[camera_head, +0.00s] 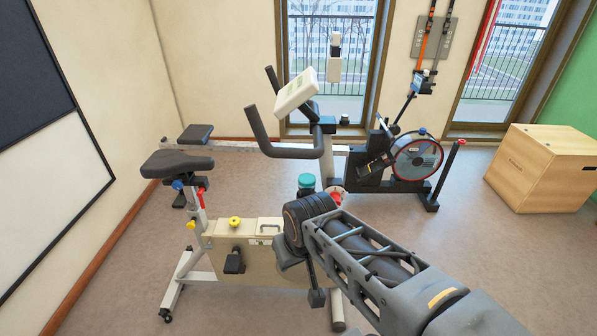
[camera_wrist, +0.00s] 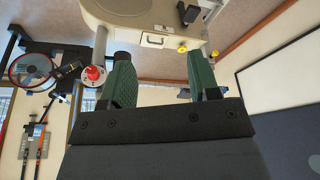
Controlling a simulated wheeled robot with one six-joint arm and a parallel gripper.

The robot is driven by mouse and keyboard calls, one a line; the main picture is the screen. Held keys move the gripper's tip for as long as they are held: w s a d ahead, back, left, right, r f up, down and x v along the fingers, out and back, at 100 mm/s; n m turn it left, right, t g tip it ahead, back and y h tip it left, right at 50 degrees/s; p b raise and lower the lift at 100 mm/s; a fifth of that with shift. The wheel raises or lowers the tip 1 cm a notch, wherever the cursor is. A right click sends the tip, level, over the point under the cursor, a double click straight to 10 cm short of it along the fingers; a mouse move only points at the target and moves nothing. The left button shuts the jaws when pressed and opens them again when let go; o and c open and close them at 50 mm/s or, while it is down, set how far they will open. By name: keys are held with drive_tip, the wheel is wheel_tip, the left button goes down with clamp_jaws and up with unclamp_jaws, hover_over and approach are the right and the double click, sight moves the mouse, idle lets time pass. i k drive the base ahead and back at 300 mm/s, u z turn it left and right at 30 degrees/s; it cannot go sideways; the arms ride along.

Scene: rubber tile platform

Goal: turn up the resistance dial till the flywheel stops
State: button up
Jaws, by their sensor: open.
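A red knob on a round pale plate, which looks like the resistance dial (camera_wrist: 92,75), shows in the wrist view just left of my gripper's left finger. In the head view the red-and-white dial (camera_head: 337,191) is partly hidden behind my arm. My gripper (camera_wrist: 158,62) is open, with its green fingers wide apart and nothing between them; the dial is outside them. In the head view my wrist hides the fingers. The exercise bike's cream housing (camera_head: 225,247) is beneath my arm. A rounded disc shape shows on it in the wrist view; I cannot tell whether the flywheel turns.
A rowing machine with a round fan wheel (camera_head: 417,160) stands behind the bike. The bike's saddle (camera_head: 177,163), handlebar (camera_head: 262,137) and console (camera_head: 295,92) rise around the housing. A yellow knob (camera_head: 234,222) sits on its top. A wooden box (camera_head: 540,170) stands at right.

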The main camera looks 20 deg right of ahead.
sight(336, 195)
drive_tip(key=u, duration=2.45)
drive_tip(key=k, duration=0.65)
drive_tip(key=z, duration=1.35)
